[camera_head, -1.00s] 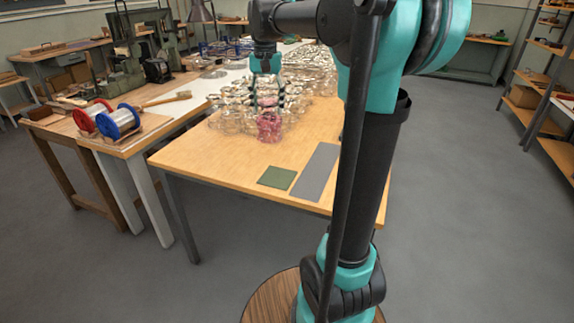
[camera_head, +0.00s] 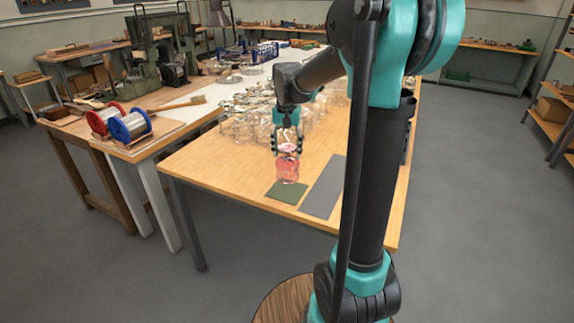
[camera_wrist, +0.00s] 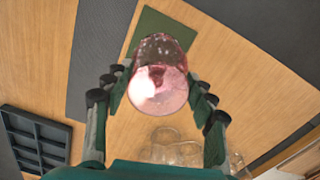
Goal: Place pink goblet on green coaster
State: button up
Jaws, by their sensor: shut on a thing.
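The pink goblet (camera_head: 287,168) is a translucent pink glass in my gripper (camera_head: 287,145), which is shut on it. In the head view the goblet hangs just behind the green coaster (camera_head: 287,192) and covers part of its far edge. How far above the table it is I cannot tell for sure. In the wrist view the goblet (camera_wrist: 157,75) sits between the fingers of my gripper (camera_wrist: 155,85), with the green coaster (camera_wrist: 163,25) beyond it, partly hidden by the goblet.
A grey mat (camera_head: 323,187) lies right of the coaster. Many clear glasses (camera_head: 245,122) crowd the back of the table. A dark compartment tray (camera_wrist: 35,140) shows in the wrist view. Spools (camera_head: 130,126) stand on the bench to the left. Bare wood (camera_head: 220,160) is free left of the goblet.

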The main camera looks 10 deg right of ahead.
aim_at(287, 158)
jog(key=shift+f, duration=2.85)
jog(key=shift+f, duration=0.15)
jog(key=o, duration=1.5)
jog(key=shift+c, duration=0.2)
notch_tip(287, 158, up, 12)
jog(key=s+d+f+n+t, duration=0.2)
jog(key=s+f, duration=0.7)
jog(key=s, duration=0.1)
jog(key=s+d+f+n+t, duration=0.2)
jog(key=s+f, duration=0.8)
jog(key=s, duration=0.1)
jog(key=shift+s+f+n, duration=0.15)
jog(key=shift+s+n, duration=0.15)
jog(key=shift+d, duration=0.1)
